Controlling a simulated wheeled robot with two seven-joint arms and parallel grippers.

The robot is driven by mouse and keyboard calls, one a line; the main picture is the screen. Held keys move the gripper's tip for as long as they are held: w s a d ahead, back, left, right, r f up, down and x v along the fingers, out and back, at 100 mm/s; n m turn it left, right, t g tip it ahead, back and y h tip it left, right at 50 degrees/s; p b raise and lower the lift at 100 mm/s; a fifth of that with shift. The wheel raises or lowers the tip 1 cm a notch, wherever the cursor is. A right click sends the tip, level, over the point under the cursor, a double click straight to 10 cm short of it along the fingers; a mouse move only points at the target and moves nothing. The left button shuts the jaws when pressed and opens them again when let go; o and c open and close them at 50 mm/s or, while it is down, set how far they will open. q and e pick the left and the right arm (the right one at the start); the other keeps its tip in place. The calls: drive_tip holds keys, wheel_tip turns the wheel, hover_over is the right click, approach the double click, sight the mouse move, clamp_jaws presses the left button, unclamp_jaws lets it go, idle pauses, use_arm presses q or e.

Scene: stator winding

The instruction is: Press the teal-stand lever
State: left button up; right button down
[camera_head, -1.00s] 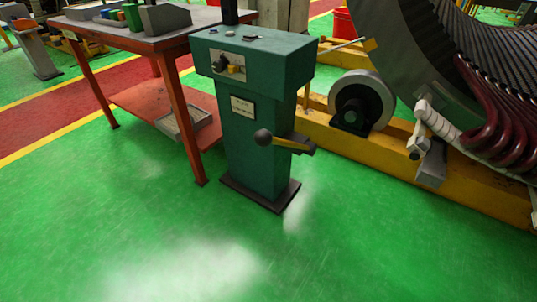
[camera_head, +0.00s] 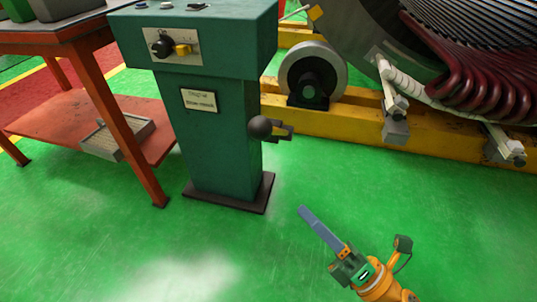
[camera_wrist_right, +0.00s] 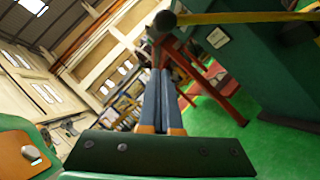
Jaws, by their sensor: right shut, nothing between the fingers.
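The teal stand (camera_head: 222,135) stands on a dark base plate at centre left in the head view. Its lever is a dark round knob (camera_head: 260,127) beside a yellow-and-dark bracket on the stand's right side. My right gripper (camera_head: 303,210) is shut and empty, low and to the right of the lever, apart from it. In the right wrist view the closed blue-grey fingers (camera_wrist_right: 161,75) point ahead. The knob (camera_wrist_right: 165,20) and yellow lever bar (camera_wrist_right: 240,18) are above and right of the fingertips, and the teal stand (camera_wrist_right: 245,65) is at right. My left gripper is out of view.
An orange-red table (camera_head: 100,112) with a tray (camera_head: 118,138) on its lower shelf stands left of the stand. A yellow beam (camera_head: 345,127) with a grey roller (camera_head: 312,78) and the large stator (camera_head: 350,40) lie behind. Green floor in front is clear.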

use_arm(q)
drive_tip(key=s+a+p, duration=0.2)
drive_tip(key=p, duration=0.1)
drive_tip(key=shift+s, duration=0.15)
use_arm(e)
drive_tip(key=w+d+r+x, duration=0.1)
drive_tip(key=d+x, duration=0.1)
drive_tip(key=x, duration=1.1)
drive_tip(key=shift+r, duration=0.2)
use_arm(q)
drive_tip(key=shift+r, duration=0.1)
use_arm(e)
drive_tip(key=shift+w+d, duration=0.1)
drive_tip(key=shift+w, duration=0.05)
